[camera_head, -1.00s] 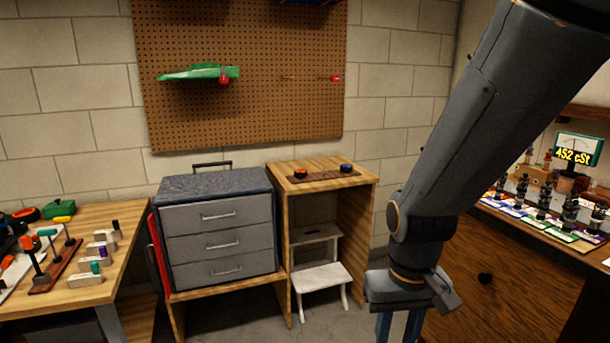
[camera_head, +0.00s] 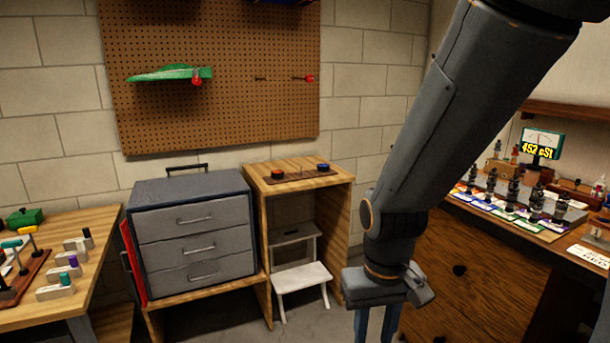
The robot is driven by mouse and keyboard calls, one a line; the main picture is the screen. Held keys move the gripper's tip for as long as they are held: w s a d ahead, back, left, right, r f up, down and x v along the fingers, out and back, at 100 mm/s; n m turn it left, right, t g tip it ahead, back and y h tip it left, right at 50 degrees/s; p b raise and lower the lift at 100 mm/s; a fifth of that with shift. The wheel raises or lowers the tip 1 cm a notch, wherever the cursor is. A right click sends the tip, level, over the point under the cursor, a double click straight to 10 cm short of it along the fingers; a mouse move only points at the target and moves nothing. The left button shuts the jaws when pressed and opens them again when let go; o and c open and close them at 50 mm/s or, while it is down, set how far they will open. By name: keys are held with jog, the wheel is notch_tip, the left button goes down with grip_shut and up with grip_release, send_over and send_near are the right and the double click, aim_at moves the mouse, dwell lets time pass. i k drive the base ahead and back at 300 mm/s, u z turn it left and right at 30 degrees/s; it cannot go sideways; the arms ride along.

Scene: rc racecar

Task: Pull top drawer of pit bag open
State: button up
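The pit bag (camera_head: 190,190) is a grey box with a dark top, a carry handle and three stacked drawers, standing on a low wooden stand left of centre. Its top drawer (camera_head: 165,224) is shut, with a metal bar handle (camera_head: 195,221) on its front. The two drawers below it are shut too. My gripper (camera_head: 375,325) hangs pointing down at the bottom of the view, right of the bag and apart from it. Its blue-grey fingers run out of the frame, so their tips are hidden.
A wooden stand (camera_head: 335,180) with red and blue knobs is right of the bag, a white step stool (camera_head: 302,277) inside it. A workbench (camera_head: 75,298) with tools is at left. A wooden bench (camera_head: 480,270) with bottles is at right. Grey floor shows between.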

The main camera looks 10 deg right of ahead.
aim_at(170, 222)
jog(key=k, duration=0.65)
jog(key=z, duration=0.35)
jog(key=i, duration=1.45)
jog(key=u, duration=0.4)
